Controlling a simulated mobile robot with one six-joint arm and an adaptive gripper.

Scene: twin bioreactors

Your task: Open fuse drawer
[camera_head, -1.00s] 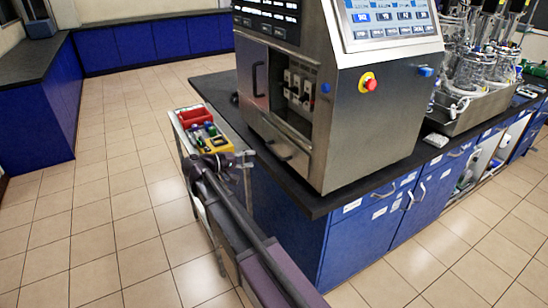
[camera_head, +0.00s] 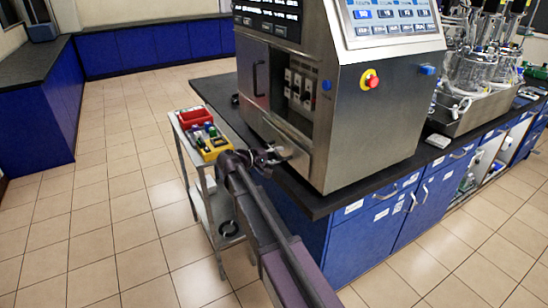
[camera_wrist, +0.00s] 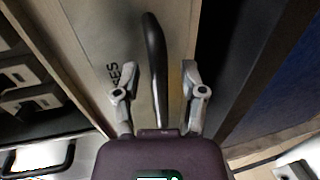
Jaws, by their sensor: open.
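The fuse drawer (camera_head: 294,158) is a low steel front at the bottom of the bioreactor control cabinet in the head view. In the wrist view its pale front (camera_wrist: 123,40) carries a partly hidden label ending in "SES". Its black bar handle (camera_wrist: 153,45) runs between the two fingers of my gripper (camera_wrist: 160,95). The fingers are open, one on each side of the handle, with gaps visible. In the head view my gripper (camera_head: 264,157) is close in front of the drawer and hides its handle. The drawer looks shut.
The cabinet (camera_head: 370,130) stands on a black-topped bench (camera_head: 335,203). A cart (camera_head: 207,180) with a red bin (camera_head: 195,117) and a yellow bin (camera_head: 213,150) stands left of my arm. A red emergency button (camera_head: 371,81) is on the cabinet side. The floor at left is clear.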

